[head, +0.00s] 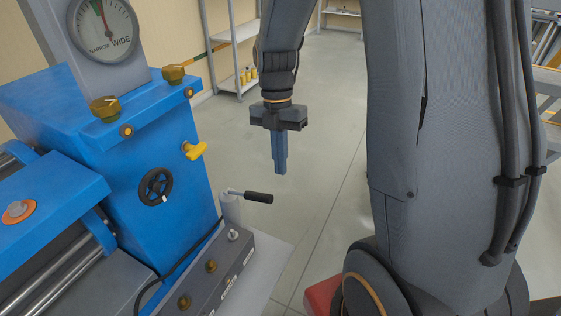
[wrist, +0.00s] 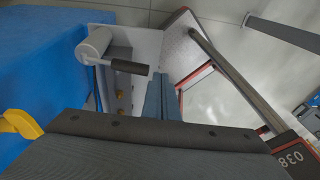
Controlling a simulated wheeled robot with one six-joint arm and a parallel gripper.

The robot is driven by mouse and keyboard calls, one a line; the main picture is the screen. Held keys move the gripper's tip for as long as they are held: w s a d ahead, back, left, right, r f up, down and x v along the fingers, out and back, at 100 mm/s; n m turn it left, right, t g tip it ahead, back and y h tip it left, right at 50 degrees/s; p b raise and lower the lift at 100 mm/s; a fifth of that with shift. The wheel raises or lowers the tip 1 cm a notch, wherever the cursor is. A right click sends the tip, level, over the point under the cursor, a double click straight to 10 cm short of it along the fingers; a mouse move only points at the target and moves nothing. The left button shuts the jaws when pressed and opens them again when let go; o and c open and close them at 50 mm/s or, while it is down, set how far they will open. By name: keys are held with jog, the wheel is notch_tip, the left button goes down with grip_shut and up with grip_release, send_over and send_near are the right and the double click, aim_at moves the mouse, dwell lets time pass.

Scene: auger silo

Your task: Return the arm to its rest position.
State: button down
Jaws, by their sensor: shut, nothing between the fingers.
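My gripper (head: 280,168) hangs from my arm in the middle of the head view, pointing down, with its fingers together and nothing between them. It is in free air over the grey floor, right of the blue machine (head: 158,150) and apart from it. In the wrist view the closed fingers (wrist: 164,92) show at the centre. The crank with a black handle (head: 259,198) is below and left of my fingertips in the head view. It also shows at upper left in the wrist view (wrist: 128,67).
The blue machine carries a dial gauge (head: 104,28), a black handwheel (head: 155,186) and a yellow knob (head: 194,151). A grey control box (head: 215,275) sits at its foot. A shelf with yellow bottles (head: 238,83) stands behind. The floor (head: 325,110) behind my gripper is clear.

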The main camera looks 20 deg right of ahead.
dwell(0.3)
jog(key=s+a+m+t, duration=0.1)
jog(key=s+m, duration=0.3)
jog(key=m, duration=0.9)
jog(key=s+a+r+m+t, duration=0.1)
jog(key=s+m+t, duration=0.2)
jog(key=m, duration=1)
jog(key=shift+s+a+h, duration=0.3)
jog(key=shift+s, duration=0.1)
